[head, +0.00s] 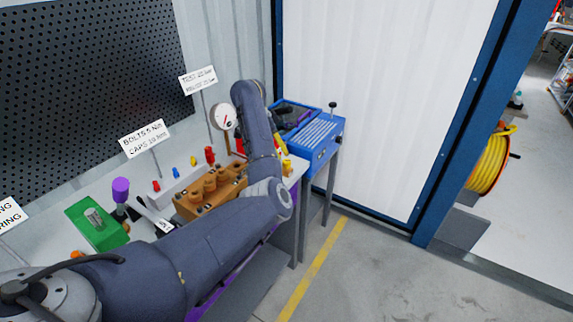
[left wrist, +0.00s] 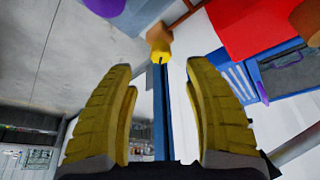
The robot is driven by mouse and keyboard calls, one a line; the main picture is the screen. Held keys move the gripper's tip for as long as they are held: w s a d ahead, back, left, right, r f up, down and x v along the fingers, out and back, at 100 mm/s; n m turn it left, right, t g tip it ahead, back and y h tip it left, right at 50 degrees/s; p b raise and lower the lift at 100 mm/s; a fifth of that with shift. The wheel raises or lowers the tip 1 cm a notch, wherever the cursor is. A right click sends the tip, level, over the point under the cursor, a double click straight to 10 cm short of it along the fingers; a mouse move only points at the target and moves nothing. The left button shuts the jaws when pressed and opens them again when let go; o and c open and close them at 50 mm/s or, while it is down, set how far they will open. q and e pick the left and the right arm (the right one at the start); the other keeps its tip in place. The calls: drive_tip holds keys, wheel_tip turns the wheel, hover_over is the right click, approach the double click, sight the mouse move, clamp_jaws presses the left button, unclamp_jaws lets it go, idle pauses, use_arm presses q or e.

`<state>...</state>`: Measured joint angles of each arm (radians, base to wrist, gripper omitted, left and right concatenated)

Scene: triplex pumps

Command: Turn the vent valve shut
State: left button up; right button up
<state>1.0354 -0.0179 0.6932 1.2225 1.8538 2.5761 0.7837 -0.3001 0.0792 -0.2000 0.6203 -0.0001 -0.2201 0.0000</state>
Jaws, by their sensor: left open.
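My left gripper (left wrist: 160,68) is open, its two yellow fingers spread wide with nothing between them. A small yellow piece on an orange-brown block (left wrist: 159,36) lies just beyond the fingertips, centred between them. It may be the vent valve, but I cannot be sure or read its turn. In the head view, my left arm reaches across the bench, and the yellow fingers (head: 281,146) show beside its wrist, above a small yellow fitting (head: 287,167) at the bench's right end. My right gripper is not in view.
An orange-brown pump block (head: 210,191) is partly hidden by my arm. A round gauge (head: 222,117) stands behind it. A blue cart (head: 325,135) adjoins the bench's right end. A large red body (left wrist: 255,25) is close to the right finger. A green block (head: 97,224) lies left.

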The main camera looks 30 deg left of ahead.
sight(285, 161)
use_arm(q)
drive_tip(key=x, duration=0.9)
drive_tip(key=shift+c, duration=0.3)
clamp_jaws()
